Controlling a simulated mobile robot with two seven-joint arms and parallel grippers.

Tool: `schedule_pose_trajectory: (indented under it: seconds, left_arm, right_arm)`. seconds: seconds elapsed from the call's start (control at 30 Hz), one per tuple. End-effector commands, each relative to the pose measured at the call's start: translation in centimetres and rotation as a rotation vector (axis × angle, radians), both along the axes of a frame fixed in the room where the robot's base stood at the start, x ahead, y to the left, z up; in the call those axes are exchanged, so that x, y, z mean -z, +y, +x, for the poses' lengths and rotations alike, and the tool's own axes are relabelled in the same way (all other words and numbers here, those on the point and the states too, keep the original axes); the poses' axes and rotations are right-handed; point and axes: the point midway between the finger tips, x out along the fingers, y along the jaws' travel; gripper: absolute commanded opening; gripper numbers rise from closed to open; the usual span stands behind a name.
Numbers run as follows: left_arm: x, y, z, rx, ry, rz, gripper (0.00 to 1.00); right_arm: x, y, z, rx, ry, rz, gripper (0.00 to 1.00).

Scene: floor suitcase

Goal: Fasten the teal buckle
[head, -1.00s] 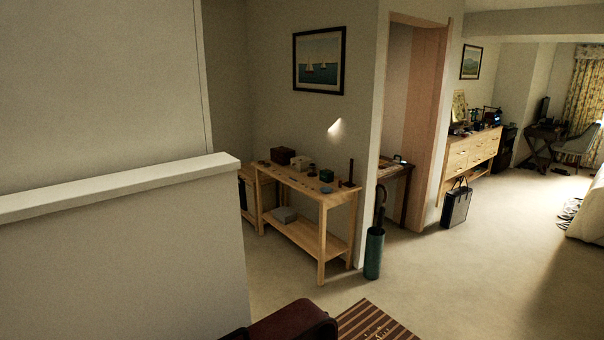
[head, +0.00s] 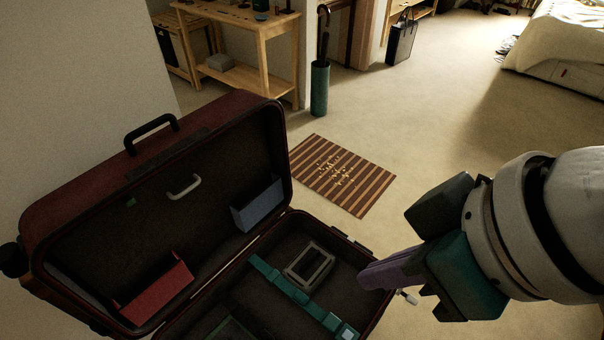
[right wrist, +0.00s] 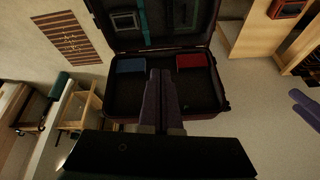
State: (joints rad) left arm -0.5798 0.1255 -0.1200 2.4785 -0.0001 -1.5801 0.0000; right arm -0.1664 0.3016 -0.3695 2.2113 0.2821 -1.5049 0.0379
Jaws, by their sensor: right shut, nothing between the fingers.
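The teal strap (head: 290,288) lies across the floor of the open dark red suitcase (head: 275,115) in the head view. A paler teal piece, apparently its buckle (head: 345,332), is at the strap's near end by the bottom edge of the view. Whether it is fastened cannot be told. The strap also shows in the right wrist view (right wrist: 143,22). My right gripper (head: 366,278) has its purple fingers together and empty, over the suitcase's right rim in the picture. My left gripper is outside the head view; purple fingers, apparently its own, show at the right wrist view's right edge (right wrist: 305,103).
A grey frame-like object (head: 310,264) lies beside the strap. Red (head: 158,292) and blue (head: 257,205) pockets are in the raised lid. A striped mat (head: 342,176), umbrella stand (head: 320,88) and wooden table (head: 265,50) stand beyond. Carpet right of the mat is clear.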

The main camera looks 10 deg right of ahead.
Motion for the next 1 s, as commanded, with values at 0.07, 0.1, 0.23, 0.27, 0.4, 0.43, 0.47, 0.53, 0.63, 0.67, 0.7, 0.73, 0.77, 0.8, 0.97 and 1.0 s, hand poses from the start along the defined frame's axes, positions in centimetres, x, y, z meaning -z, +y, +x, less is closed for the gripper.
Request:
schedule_pose_trajectory:
  seconds: [0.07, 0.1, 0.23, 0.27, 0.4, 0.43, 0.47, 0.53, 0.63, 0.67, 0.7, 0.73, 0.77, 0.8, 0.97, 1.0]
  left_arm:
    - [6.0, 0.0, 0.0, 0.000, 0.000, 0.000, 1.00]
    - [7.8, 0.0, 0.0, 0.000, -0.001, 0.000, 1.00]
    - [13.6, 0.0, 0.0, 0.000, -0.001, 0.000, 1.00]
    - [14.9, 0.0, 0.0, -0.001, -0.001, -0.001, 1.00]
    - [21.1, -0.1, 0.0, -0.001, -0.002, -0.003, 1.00]
    - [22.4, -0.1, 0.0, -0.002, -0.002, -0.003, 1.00]
    - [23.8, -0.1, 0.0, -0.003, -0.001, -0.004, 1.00]
    - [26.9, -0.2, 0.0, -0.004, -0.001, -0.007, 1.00]
    - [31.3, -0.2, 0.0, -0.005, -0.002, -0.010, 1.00]
    - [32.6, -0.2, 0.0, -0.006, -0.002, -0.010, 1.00]
    - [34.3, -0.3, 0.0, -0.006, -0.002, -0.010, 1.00]
    - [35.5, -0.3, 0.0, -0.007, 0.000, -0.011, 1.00]
    - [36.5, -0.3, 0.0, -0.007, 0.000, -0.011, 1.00]
    - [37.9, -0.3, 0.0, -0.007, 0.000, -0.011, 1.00]
    - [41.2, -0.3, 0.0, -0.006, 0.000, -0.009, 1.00]
    - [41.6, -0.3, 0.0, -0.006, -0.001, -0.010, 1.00]
  right_arm:
    - [6.0, 0.4, 1.0, -0.036, -0.008, -0.001, 0.00]
    - [7.7, 0.6, 1.4, -0.053, -0.008, -0.001, 0.00]
    - [13.5, 1.0, 2.7, -0.103, -0.007, -0.006, 0.00]
    - [14.8, 1.1, 3.0, -0.112, -0.008, -0.007, 0.00]
    - [21.0, 1.0, 4.4, -0.149, -0.002, -0.021, 0.00]
    - [22.3, 0.9, 4.6, -0.156, 0.001, -0.026, 0.00]
    - [23.6, 0.8, 5.0, -0.162, 0.001, -0.028, 0.00]
    - [26.6, 0.5, 5.7, -0.173, 0.005, -0.039, 0.00]
    - [30.9, -0.1, 6.7, -0.183, 0.013, -0.056, 0.00]
    - [32.2, -0.3, 7.0, -0.186, 0.016, -0.060, 0.00]
    - [33.8, -0.6, 7.5, -0.186, 0.018, -0.068, 0.00]
    - [34.9, -0.8, 7.8, -0.186, 0.021, -0.071, 0.00]
    - [35.9, -1.1, 8.1, -0.185, 0.023, -0.077, 0.00]
    - [37.1, -1.4, 8.4, -0.185, 0.026, -0.082, 0.00]
    - [40.1, -2.4, 9.5, -0.174, 0.035, -0.098, 0.00]
    - [40.5, -2.6, 9.6, -0.173, 0.037, -0.100, 0.00]
